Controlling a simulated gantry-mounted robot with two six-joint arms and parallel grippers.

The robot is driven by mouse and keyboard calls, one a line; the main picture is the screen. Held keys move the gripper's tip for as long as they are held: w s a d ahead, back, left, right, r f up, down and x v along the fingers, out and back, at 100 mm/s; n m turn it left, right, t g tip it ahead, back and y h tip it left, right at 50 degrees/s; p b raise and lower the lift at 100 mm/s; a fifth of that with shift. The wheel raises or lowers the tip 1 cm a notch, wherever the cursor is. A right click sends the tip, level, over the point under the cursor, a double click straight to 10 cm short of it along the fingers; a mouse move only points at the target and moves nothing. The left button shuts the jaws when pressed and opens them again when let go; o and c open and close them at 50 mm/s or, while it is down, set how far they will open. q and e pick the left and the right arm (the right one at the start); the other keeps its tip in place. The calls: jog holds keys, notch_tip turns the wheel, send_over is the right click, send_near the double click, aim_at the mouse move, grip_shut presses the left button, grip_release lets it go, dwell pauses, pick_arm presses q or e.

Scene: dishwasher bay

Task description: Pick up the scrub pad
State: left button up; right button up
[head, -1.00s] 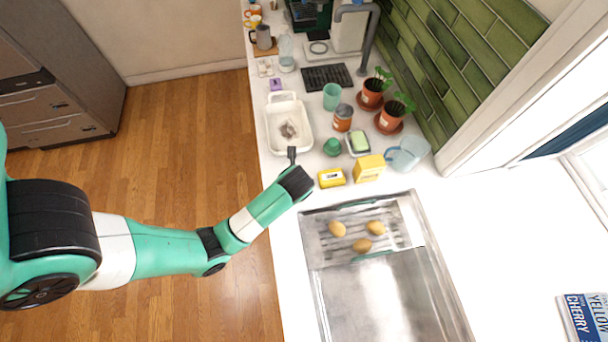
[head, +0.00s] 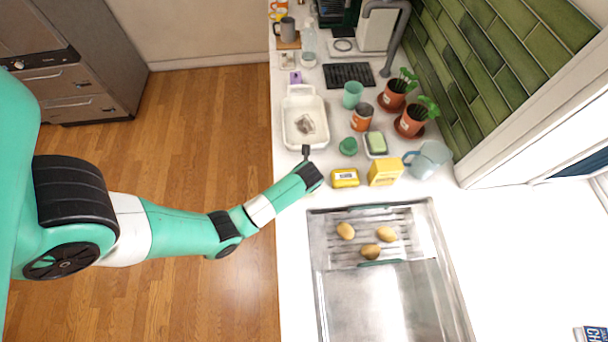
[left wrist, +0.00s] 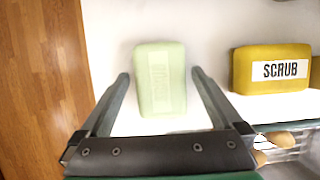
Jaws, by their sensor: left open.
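The yellow scrub pad (head: 345,178), labelled SCRUB in the left wrist view (left wrist: 272,70), lies flat on the white counter above the sink. My left gripper (head: 306,153) is over the counter just left of the pad, and its wrist is close to the pad's left end. In the left wrist view the jaws (left wrist: 160,74) are open and empty. A pale green bar (left wrist: 161,85) lies between and beyond the fingertips, apparently not gripped. The scrub pad is outside the jaws, to their right. My right gripper is not in view.
A yellow box (head: 385,172) stands right of the pad. A soap dish (head: 376,155), a green round item (head: 348,146) and a white tub (head: 305,141) are behind. The sink (head: 390,300) with potatoes on its rack is in front.

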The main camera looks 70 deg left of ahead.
pick_arm(q)
jog(key=shift+a+f, duration=0.1)
jog(key=shift+f, duration=0.2)
jog(key=shift+f, duration=0.15)
jog(key=c, duration=1.4)
